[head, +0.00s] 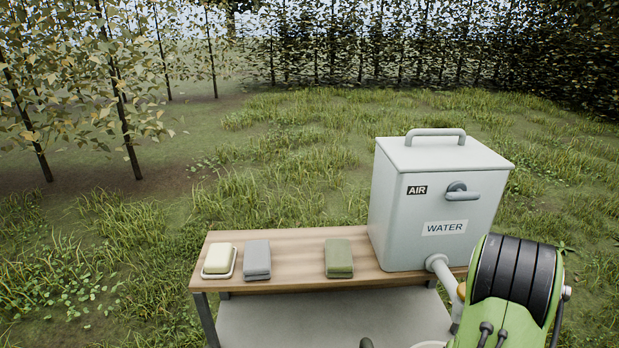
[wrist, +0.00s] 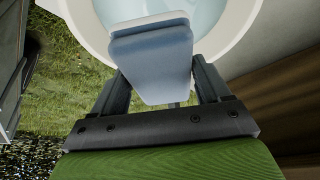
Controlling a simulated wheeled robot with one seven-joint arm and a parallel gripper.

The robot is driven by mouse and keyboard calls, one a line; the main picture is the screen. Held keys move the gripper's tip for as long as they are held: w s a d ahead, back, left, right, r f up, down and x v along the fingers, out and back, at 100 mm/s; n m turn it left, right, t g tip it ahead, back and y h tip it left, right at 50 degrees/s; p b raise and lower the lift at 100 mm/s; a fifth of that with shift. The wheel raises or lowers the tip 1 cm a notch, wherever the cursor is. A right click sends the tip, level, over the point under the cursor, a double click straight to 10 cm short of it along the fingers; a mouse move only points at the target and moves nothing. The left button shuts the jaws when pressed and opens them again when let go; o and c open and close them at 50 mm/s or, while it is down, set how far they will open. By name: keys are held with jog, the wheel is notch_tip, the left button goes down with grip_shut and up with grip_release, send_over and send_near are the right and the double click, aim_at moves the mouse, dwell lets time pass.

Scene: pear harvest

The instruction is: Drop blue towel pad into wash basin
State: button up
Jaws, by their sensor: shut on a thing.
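The blue towel pad (wrist: 155,65) is between the two fingers of my gripper (wrist: 155,85) in the wrist view. My gripper is shut on it. The far end of the pad overlaps the white rim of the wash basin (wrist: 88,30) and the pale water (wrist: 205,15) inside it in that picture. How high the pad is above the basin I cannot tell. In the head view my green and black arm is at the lower right, and my gripper is not seen there. A small white rim (head: 430,345) at the bottom edge may be the basin.
A wooden bench (head: 295,245) holds a soap bar on a dish (head: 218,261), a grey towel pad (head: 257,260), a green towel pad (head: 339,258) and a large grey water tank (head: 410,215) with a pipe. Grass and trees lie behind.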

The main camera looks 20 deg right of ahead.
jog(key=o, duration=0.9)
jog(key=p+v, duration=0.2)
jog(key=v, duration=1.4)
jog(key=shift+d, duration=0.1)
